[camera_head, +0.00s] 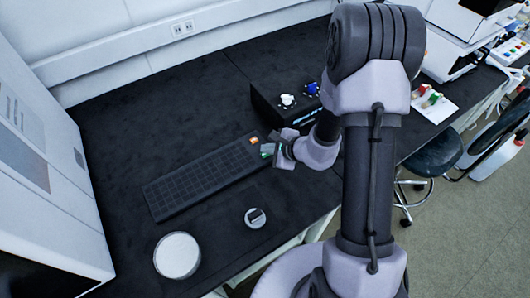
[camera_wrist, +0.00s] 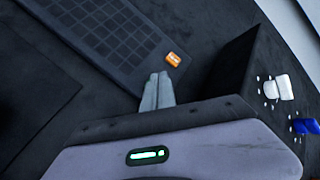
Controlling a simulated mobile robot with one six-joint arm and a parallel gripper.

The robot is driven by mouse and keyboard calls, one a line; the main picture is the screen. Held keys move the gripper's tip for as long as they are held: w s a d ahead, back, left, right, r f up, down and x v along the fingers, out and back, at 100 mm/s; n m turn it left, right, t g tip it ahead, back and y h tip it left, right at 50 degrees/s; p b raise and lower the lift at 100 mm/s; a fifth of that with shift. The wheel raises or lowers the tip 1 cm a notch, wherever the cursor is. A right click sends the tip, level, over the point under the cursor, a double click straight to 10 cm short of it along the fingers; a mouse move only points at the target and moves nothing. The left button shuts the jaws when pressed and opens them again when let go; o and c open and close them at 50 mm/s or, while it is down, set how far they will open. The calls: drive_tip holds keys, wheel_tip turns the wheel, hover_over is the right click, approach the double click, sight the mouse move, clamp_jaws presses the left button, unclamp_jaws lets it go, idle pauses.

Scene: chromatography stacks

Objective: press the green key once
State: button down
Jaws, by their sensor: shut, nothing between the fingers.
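A long dark keypad (camera_head: 205,178) with a grid of dark keys lies on the black bench; part of it shows at the top left of the wrist view (camera_wrist: 95,30). An orange key (camera_head: 254,140) is at its right end, and it also shows in the wrist view (camera_wrist: 173,59). My gripper (camera_head: 266,150) is shut and empty, its pale fingertips at the keypad's right end beside the orange key. In the wrist view the fingertips (camera_wrist: 158,76) point toward that corner. I cannot make out a green key; the fingers may hide it. Contact cannot be told.
A black box (camera_head: 290,108) with a white knob (camera_head: 288,100) and a blue knob (camera_head: 312,88) stands close behind my gripper. A round white dish (camera_head: 177,255) and a small round item (camera_head: 255,217) lie in front. A white instrument (camera_head: 45,150) stands left.

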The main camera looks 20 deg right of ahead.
sight(267, 156)
drive_tip(key=shift+r, duration=0.3)
drive_tip(key=shift+r, duration=0.1)
drive_tip(key=shift+r+p, duration=1.6)
drive_tip(key=shift+r, duration=0.85)
